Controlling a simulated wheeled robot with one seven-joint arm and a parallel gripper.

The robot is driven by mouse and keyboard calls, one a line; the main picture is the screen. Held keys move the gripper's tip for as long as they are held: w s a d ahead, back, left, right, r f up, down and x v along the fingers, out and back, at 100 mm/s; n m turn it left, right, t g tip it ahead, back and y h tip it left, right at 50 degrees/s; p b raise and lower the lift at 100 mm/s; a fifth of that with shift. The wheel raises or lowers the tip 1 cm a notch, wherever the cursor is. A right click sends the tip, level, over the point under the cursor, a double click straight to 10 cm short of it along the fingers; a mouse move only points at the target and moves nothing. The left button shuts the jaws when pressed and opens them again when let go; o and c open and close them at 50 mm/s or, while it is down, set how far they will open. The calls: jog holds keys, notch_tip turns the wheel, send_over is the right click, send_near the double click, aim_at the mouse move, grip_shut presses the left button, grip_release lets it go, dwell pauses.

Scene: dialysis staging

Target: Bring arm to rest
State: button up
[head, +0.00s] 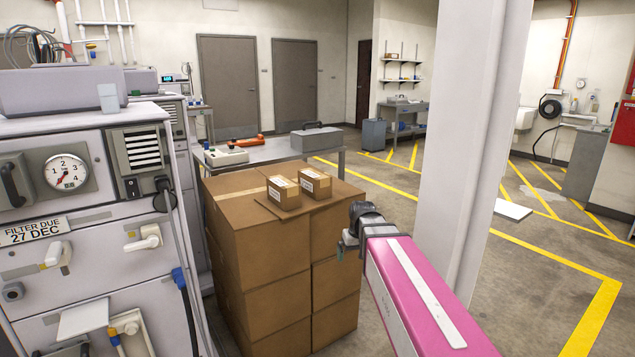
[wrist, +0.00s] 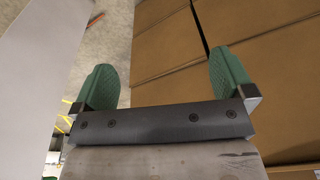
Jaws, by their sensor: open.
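My gripper (wrist: 165,88) is open and empty in the wrist view, its two green padded fingers spread wide apart. Brown cardboard boxes (wrist: 168,45) lie beyond the fingers in that view. In the head view my pink arm reaches in from the lower right, and the gripper (head: 341,250) at its end is small and partly hidden, just right of the stacked boxes (head: 262,245). I cannot tell whether it touches the stack. Two small cartons with white labels, a left one (head: 283,196) and a right one (head: 316,186), sit on top of the stack.
A white machine (head: 95,265) with a gauge stands close on the left. A white pillar (head: 470,150) rises just right of my arm. A metal table (head: 268,151) stands behind the boxes, with a grey case (head: 317,139) on it. Open floor (head: 540,270) with yellow lines lies right.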

jog(key=s+d+f+m+g, duration=0.1)
jog(key=s+d+f, duration=0.5)
jog(key=s+f, duration=0.6)
jog(key=shift+s+f+m+h, duration=0.25)
jog(key=shift+f+m+h, duration=0.15)
jog(key=shift+f+m, duration=0.4)
